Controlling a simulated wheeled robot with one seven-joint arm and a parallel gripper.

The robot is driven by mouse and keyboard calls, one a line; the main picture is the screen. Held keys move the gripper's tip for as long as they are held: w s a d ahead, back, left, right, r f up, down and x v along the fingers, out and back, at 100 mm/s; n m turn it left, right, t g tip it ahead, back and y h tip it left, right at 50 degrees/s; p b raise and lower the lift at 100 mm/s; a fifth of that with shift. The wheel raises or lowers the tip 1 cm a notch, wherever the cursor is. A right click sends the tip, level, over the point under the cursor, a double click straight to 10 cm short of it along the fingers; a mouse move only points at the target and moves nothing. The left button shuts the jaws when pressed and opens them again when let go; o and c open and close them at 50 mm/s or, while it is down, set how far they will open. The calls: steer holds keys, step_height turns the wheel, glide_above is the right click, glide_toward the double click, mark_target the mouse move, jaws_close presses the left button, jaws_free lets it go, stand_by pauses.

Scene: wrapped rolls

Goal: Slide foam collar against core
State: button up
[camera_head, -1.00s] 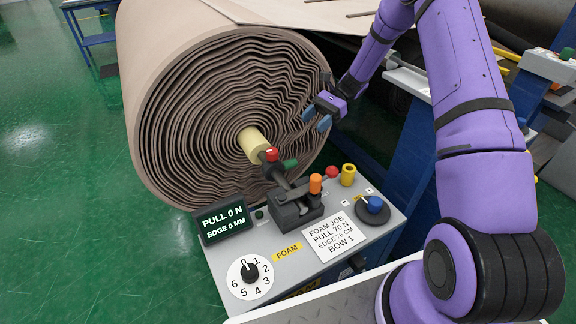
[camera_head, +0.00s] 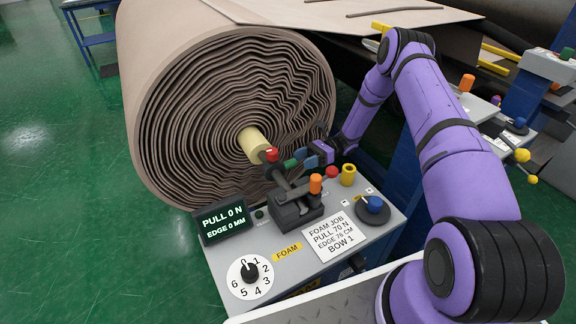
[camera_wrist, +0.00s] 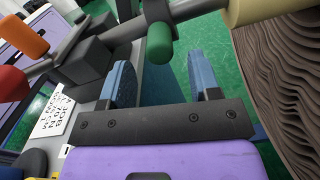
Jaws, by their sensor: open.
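The cream core (camera_head: 255,145) sticks out of the centre of the brown foam roll; its end also shows at the top right of the wrist view (camera_wrist: 270,8). A dark arm with a red knob (camera_head: 271,155) and a green grip (camera_head: 291,164) stands just in front of the core. I cannot pick out a separate collar for certain; the dark fitting (camera_head: 273,172) by the core may be it. My gripper (camera_head: 306,157) is open beside the green grip. In the wrist view the green grip (camera_wrist: 160,43) lies ahead of and between the blue fingers, not visibly touched.
The console (camera_head: 330,265) below carries a display (camera_head: 222,219), a dial (camera_head: 249,273), an orange knob (camera_head: 315,183), a red knob (camera_head: 332,172), a yellow cylinder (camera_head: 348,174) and a blue knob (camera_head: 375,204). The foam roll (camera_head: 180,60) stands close behind. Green floor is clear at left.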

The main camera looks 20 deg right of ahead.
mark_target(288, 165)
steer(key=shift+s+a, duration=0.2)
steer(key=shift+a, duration=0.85)
steer(key=shift+s+a, duration=0.25)
steer(key=shift+a, duration=0.75)
steer(key=shift+s+a, duration=0.2)
steer(key=shift+a, duration=0.85)
jaws_close()
steer(key=w, duration=0.3)
steer(key=shift+w+a, duration=0.3)
steer(key=shift+a, duration=0.05)
jaws_free()
steer(key=shift+d, duration=0.15)
